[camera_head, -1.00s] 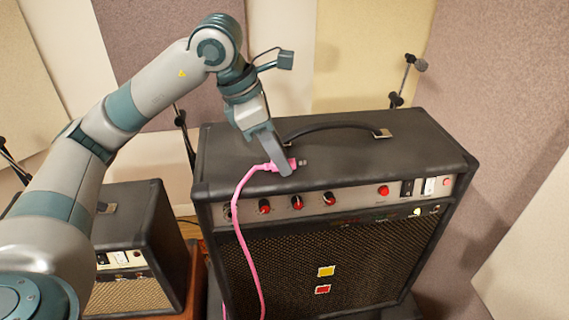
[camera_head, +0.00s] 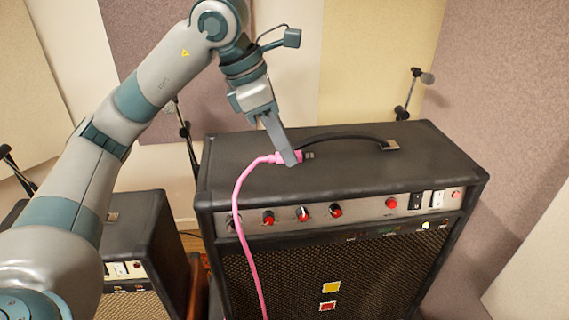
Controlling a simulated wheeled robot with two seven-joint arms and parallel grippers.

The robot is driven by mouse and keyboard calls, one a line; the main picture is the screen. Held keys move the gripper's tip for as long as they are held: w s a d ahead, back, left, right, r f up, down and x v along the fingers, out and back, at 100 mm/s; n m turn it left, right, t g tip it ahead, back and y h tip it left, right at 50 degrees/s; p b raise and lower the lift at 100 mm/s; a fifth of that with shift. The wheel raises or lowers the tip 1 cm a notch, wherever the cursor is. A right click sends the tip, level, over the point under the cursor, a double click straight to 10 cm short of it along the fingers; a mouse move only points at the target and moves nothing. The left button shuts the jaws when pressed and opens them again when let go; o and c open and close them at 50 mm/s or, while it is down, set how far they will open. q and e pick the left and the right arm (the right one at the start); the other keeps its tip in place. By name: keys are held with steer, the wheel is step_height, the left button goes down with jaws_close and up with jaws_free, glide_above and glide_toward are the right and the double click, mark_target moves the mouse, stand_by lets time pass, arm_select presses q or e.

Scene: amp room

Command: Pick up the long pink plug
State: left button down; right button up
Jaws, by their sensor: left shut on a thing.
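The long pink plug (camera_head: 284,158) is at the end of a pink cable (camera_head: 238,198), with a dark tip pointing right. My left gripper (camera_head: 290,160) is shut on the plug, over the top of the large black amplifier (camera_head: 233,172). I cannot tell whether the plug touches the amplifier's top or is slightly above it. The cable runs left from the plug, then hangs down over the amplifier's front. My right gripper is not in view.
The amplifier has a black carry handle (camera_head: 345,137) just right of the gripper and a front panel with red knobs (camera_head: 303,214). A smaller amplifier (camera_head: 148,232) stands at left. A microphone stand (camera_head: 408,97) rises behind. Padded walls close the back.

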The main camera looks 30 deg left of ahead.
arm_select(q)
steer(key=d+r+b, duration=0.4)
steer(key=d+r, duration=0.3)
steer(key=d, duration=0.4)
steer(key=shift+s+d, duration=0.35)
steer(key=shift+s, duration=0.1)
steer(key=shift+f, duration=0.2)
